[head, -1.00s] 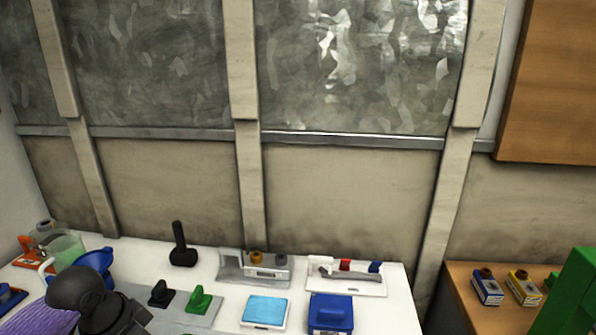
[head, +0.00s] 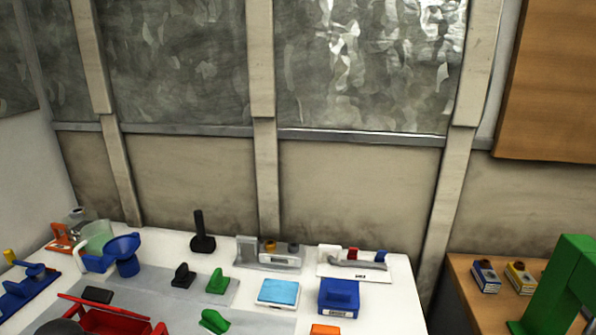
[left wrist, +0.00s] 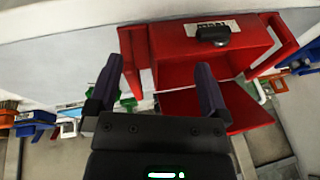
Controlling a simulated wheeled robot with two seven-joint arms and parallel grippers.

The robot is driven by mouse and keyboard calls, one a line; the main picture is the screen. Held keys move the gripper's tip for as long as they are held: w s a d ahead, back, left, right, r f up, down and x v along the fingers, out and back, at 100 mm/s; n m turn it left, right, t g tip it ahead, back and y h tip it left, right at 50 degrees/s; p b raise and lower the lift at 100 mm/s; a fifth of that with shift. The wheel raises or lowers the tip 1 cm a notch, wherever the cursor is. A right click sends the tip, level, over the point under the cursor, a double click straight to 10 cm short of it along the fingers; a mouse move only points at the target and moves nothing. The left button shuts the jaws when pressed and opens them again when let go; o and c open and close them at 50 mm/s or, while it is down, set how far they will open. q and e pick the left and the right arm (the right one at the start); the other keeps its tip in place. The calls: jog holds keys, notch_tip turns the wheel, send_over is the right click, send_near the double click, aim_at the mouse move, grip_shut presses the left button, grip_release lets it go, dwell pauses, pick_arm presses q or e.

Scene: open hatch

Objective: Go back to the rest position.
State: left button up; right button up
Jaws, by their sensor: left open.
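My left gripper (left wrist: 157,88) is open in the left wrist view, with its two dark fingers spread and nothing between them. A red box (left wrist: 245,45) with a black handle is beyond the fingers; I cannot tell the exact gap. The red box also shows at the bottom left of the head view (head: 105,320). A dark rounded part of my left arm shows at the bottom edge there. My left fingers are not visible in the head view. My right gripper is in neither view.
A white table (head: 385,310) holds a blue funnel (head: 125,255), a black upright handle (head: 202,235), a light-blue-topped block (head: 278,292), a blue box (head: 338,295) and green pieces. A wooden table (head: 470,312) with a green frame (head: 560,285) stands at right. A wall closes the back.

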pick_arm(q)
jog(key=s+a+f+g+y, duration=0.1)
jog(key=s+a+f+y, duration=0.25)
jog(key=s+a, duration=0.4)
jog(key=s+a+f+y, duration=0.2)
jog(key=s+a+f, duration=0.35)
jog(key=a, duration=0.35)
jog(key=s+a+m+y, duration=0.15)
jog(key=s+a, duration=0.25)
jog(key=s, duration=0.4)
jog(key=s+a+m, duration=0.3)
jog(key=s+a, duration=0.1)
jog(key=s, duration=0.3)
jog(key=s+d+f+n+h+b, duration=0.1)
jog(key=s+d+f+h, duration=0.1)
jog(key=d+f, duration=0.6)
jog(key=s+d+f+n+g+h+b, duration=0.1)
jog(key=d+f, duration=0.7)
jog(key=d, duration=1.4)
jog(key=s+d+f+n+g+h+b, duration=0.1)
jog(key=d+f+h, duration=0.4)
jog(key=d, duration=1)
notch_tip(320, 180, down, 4)
jog(key=shift+s+r+n+h+b, duration=0.3)
jog(key=shift+s+n+b, duration=0.4)
jog(key=shift+s, duration=0.45)
